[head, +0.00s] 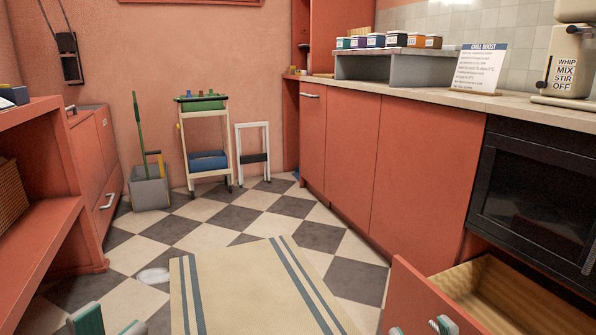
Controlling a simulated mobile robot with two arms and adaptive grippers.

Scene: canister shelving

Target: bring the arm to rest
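My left gripper (110,325) shows at the bottom left edge as two teal fingertips held apart, with only floor between them. My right gripper (418,328) shows at the bottom right as two pale fingertips held apart in front of the red front of an open drawer (515,290). I see nothing held between them; the rest of both grippers is below the picture. I cannot tell whether the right fingertips touch the drawer front. The drawer's wooden inside looks empty.
A striped mat (240,285) lies on the checkered floor. A counter (410,92) with a grey canister shelf (385,68), a sign (480,68) and a mixer (565,62) runs along the right, above a black oven (535,190). A trolley (205,145) and bin (149,188) stand at the back.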

